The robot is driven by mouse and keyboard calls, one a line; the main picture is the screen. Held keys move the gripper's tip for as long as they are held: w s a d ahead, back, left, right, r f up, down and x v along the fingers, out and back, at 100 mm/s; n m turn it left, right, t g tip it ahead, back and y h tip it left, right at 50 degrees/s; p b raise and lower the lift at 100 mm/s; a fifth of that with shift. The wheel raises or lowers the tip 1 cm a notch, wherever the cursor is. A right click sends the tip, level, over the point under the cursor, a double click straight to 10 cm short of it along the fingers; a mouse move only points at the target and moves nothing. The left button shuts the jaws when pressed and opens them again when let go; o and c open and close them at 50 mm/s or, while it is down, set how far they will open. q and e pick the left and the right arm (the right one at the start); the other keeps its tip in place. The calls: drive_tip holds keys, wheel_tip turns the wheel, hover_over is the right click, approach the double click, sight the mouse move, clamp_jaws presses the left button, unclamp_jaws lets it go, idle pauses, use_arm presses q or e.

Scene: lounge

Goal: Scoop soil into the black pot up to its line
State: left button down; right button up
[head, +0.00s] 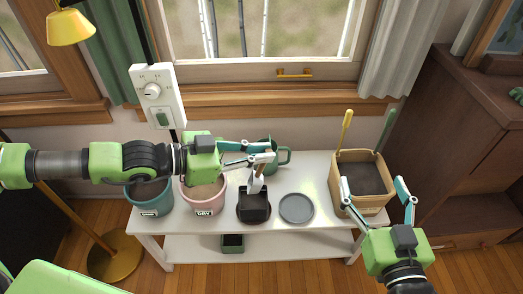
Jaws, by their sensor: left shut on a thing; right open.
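The black pot (254,214) stands on the white table, near its middle. My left gripper (269,154) is above it, shut on a small pale tool (256,178) that points down to the pot. The tool's lower end is dark or hidden, so I cannot tell whether it carries soil. The pot's line and fill level cannot be made out. A tan wooden box (348,158) of dark soil (366,177) stands at the table's right end. My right gripper (373,183) is open and empty, its fingers spread at the box's front.
A pink pot marked DRY (204,212) and a teal pot (149,209) stand left. A grey saucer (297,208) lies right of the black pot; a green mug (283,156) stands behind. Yellow (347,124) and green (386,128) handles rise at the box's back.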

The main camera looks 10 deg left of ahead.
use_arm(q)
drive_tip(key=shift+s+a, duration=0.1)
drive_tip(key=shift+a, duration=0.05)
drive_tip(key=shift+w+d+y, duration=0.2)
drive_tip(key=shift+d+y, duration=0.1)
drive_tip(key=shift+d, duration=0.4)
use_arm(e)
drive_tip(key=shift+s+d+f+g+h+p, duration=1.1)
drive_tip(key=shift+s+f+g, duration=1.7)
drive_tip(key=shift+f, duration=2.5)
use_arm(q)
drive_tip(key=w+d+m+g+y+p, duration=0.1)
drive_tip(key=w+d+g+y+p, duration=0.1)
drive_tip(key=d+y, duration=0.5)
drive_tip(key=shift+w+d+r+m+g+p, duration=0.2)
drive_tip(key=shift+d+m+g+p, duration=0.1)
drive_tip(key=shift+d+g+p, duration=0.4)
use_arm(e)
drive_tip(key=s+d+f+g, duration=0.2)
drive_tip(key=s+f+g, duration=0.1)
drive_tip(key=s, duration=0.3)
drive_tip(key=s+d+f+g+h, duration=0.1)
drive_tip(key=s+d+f+g, duration=0.2)
drive_tip(key=s, duration=0.4)
drive_tip(key=shift+s+f+m+g, duration=0.2)
drive_tip(key=shift+m+g, duration=0.1)
drive_tip(key=shift+g, duration=0.6)
